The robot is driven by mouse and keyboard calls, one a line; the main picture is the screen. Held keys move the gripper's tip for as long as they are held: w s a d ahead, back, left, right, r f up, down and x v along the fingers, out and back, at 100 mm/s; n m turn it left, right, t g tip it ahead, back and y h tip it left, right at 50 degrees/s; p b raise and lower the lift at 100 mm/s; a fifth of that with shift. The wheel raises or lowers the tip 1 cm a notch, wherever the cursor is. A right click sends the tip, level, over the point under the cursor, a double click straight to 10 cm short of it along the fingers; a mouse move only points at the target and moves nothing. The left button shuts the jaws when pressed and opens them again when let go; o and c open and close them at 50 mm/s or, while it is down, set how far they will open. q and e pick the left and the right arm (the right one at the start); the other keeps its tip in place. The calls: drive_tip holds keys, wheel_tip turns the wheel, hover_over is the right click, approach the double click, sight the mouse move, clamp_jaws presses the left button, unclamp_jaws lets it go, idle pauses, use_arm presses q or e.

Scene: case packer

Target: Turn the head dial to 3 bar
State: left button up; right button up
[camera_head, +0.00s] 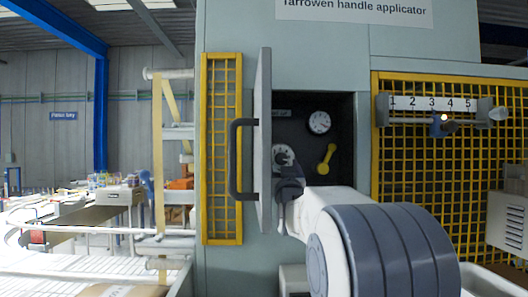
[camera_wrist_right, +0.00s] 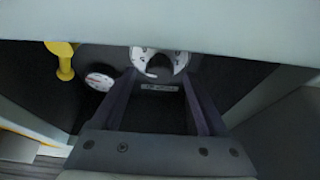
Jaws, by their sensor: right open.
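The dial (camera_head: 281,153) is a white, marked face with a dark centre, low in the dark recess of the applicator cabinet. In the right wrist view the dial (camera_wrist_right: 137,61) shows as a white ring of marks with its top cut off by a pale edge. My right gripper (camera_head: 288,176) reaches into the recess just in front of the dial and hides its lower part. In the wrist view the two fingers of this gripper (camera_wrist_right: 158,77) are apart, one toward each side of the dial, with nothing held. Whether they touch it I cannot tell. My left gripper is out of view.
An open grey door (camera_head: 263,110) with a dark handle stands left of the recess. A round gauge (camera_head: 319,122) and a yellow lever (camera_head: 326,159) sit right of the dial.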

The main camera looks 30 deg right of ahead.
sight(281, 159)
drive_tip(key=shift+p+x, duration=0.5)
drive_tip(key=shift+x, duration=0.65)
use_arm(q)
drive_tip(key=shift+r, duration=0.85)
